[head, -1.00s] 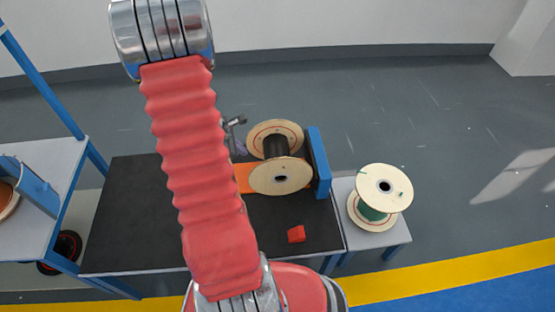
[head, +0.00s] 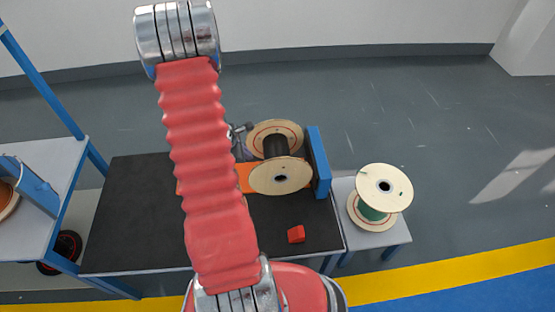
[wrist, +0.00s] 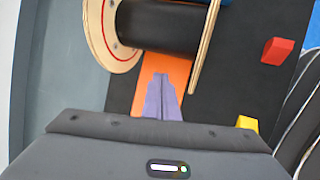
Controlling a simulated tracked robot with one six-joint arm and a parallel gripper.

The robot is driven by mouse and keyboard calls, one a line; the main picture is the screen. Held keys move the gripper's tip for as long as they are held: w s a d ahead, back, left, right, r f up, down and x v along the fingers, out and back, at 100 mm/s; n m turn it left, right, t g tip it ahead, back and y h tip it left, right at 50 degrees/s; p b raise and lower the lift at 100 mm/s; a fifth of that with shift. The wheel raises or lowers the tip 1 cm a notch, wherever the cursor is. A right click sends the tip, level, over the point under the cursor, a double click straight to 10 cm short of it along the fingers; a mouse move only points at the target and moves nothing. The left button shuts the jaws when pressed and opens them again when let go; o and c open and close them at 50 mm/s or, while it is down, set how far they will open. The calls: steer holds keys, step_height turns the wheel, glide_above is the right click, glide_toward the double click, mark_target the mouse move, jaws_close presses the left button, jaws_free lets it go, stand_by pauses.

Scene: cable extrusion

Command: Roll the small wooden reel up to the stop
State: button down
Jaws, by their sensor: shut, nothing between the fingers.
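The small wooden reel (head: 281,178) has pale flanges and a black-wound core. It lies on its rims across the orange strip (head: 245,178), near the right end of the dark bench. The blue stop (head: 319,163) stands upright just right of it; the near flange reaches its edge in the head view, but I cannot tell if they touch. In the wrist view, the reel's core (wrist: 160,26) is ahead of my gripper (wrist: 162,78). Its purple fingers are shut and empty, low over the orange strip, a little short of the core. My arm partly hides the gripper in the head view.
A red block (head: 296,234) lies on the bench (head: 130,220) in front of the reel. A yellow block (wrist: 247,123) shows in the wrist view. A green-wound reel (head: 384,188) stands on a side table at right. The bench's left part is clear.

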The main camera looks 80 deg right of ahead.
steer(key=x, duration=0.7)
steer(key=shift+f, duration=0.25)
steer(key=shift+s+d, duration=0.1)
steer(key=shift+s+d, duration=0.25)
steer(key=shift+s, duration=0.75)
stand_by(1.5)
steer(key=shift+w+a, duration=0.15)
steer(key=shift+w, duration=0.5)
stand_by(3.8)
